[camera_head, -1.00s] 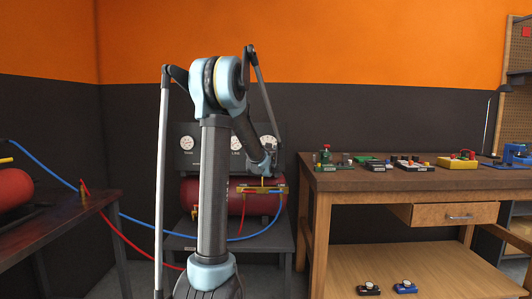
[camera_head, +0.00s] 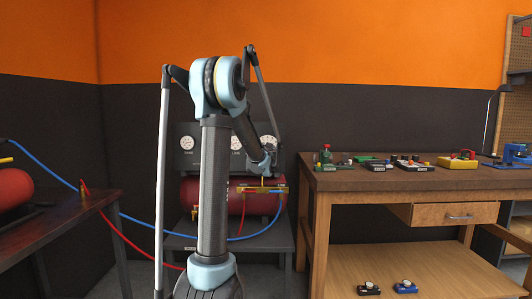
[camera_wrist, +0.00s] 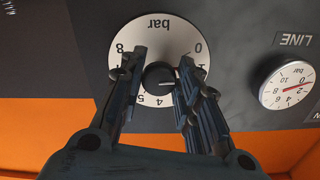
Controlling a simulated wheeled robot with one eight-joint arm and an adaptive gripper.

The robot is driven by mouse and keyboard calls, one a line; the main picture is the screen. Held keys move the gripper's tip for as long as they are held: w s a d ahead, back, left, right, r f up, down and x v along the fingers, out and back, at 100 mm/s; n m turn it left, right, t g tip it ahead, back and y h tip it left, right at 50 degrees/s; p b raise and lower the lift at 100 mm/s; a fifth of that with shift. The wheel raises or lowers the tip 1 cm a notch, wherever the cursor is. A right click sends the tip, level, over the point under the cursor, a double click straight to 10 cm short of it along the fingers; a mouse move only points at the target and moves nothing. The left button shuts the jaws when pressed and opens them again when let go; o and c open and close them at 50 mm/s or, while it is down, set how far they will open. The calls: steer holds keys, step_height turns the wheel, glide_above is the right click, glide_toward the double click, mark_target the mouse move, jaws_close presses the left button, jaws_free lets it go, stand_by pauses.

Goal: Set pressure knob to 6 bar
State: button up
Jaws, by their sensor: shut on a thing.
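The pressure knob (camera_wrist: 158,76) is a small dark round knob at the middle of a white dial (camera_wrist: 151,35) marked "bar", seen upside down in the wrist view. Its pale mark points right, toward the low numbers, though a finger hides part of the scale there. The 0, 8, 4 and 5 show. My gripper (camera_wrist: 160,75) is shut on the knob, one finger on each side. In the head view my gripper (camera_head: 265,165) is at the right part of the gauge panel (camera_head: 213,158), and the knob is hidden.
The LINE gauge (camera_wrist: 288,84) beside the dial has a red needle near 2. Below the panel are a red tank (camera_head: 215,194) and blue and red hoses. A wooden workbench (camera_head: 400,181) with small devices stands close on the right, and a dark table (camera_head: 60,225) on the left.

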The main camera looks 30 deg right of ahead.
steer(key=m, duration=1.6)
steer(key=shift+a+r, duration=0.15)
steer(key=m, duration=1)
steer(key=shift+r+m, duration=0.1)
steer(key=shift+m, duration=2.1)
steer(key=shift+w, duration=0.1)
